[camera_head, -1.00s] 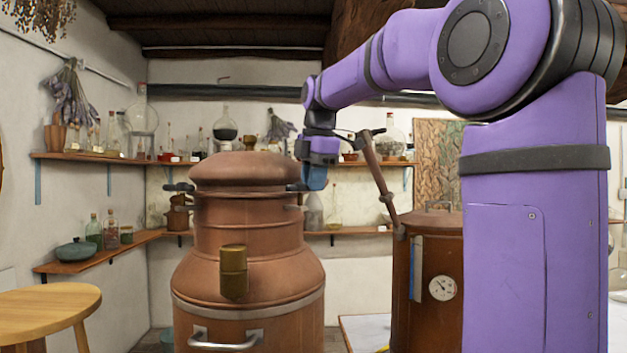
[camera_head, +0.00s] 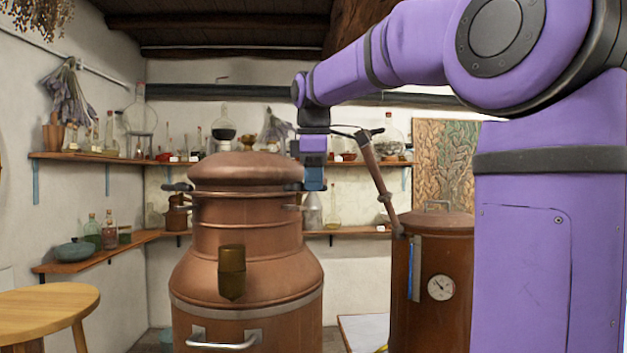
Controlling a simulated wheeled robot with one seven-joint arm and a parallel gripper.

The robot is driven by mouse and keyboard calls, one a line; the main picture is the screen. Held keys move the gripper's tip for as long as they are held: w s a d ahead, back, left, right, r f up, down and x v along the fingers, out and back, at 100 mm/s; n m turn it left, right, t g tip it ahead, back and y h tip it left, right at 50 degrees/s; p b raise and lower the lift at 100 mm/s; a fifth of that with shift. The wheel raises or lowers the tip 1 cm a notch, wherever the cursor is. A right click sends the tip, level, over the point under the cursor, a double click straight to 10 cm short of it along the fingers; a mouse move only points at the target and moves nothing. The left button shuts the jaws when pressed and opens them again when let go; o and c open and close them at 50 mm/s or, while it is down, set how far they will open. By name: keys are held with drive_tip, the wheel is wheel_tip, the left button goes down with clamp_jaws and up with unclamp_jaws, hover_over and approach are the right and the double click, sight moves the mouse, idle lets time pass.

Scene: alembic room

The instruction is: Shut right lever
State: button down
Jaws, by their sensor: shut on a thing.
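A large copper still (camera_head: 247,225) with a domed lid stands left of the middle. The right lever (camera_head: 292,186) is a small dark piece at the right side of its lid rim, mostly covered by my gripper. My gripper (camera_head: 313,187) points down at the right edge of the lid, its blue fingers shut on the right lever. The exact grip on the lever is too small to see. The matching left lever (camera_head: 178,188) sticks out at the left side of the rim.
A brown pipe (camera_head: 376,168) slants down to a second copper vessel (camera_head: 430,270) with a gauge, right of the still. Wall shelves (camera_head: 100,157) with bottles line the corner. A round wooden table (camera_head: 50,305) stands at lower left. Above the still is clear.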

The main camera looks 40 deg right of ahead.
drive_tip(key=shift+s+a+m+g+h, duration=0.15)
drive_tip(key=shift+a+m+g, duration=0.15)
drive_tip(key=shift+m, duration=1.05)
drive_tip(key=shift+s+a+m+g+h, duration=0.15)
drive_tip(key=shift+a+m, duration=0.25)
drive_tip(key=shift+m, duration=0.9)
drive_tip(key=shift+s+a+m+g+h, duration=0.15)
drive_tip(key=shift+a+m+g, duration=0.15)
drive_tip(key=shift+m, duration=1.05)
drive_tip(key=c, duration=1.1)
unclamp_jaws()
drive_tip(key=v, duration=1)
drive_tip(key=shift+r, duration=0.4)
drive_tip(key=shift+a, duration=0.1)
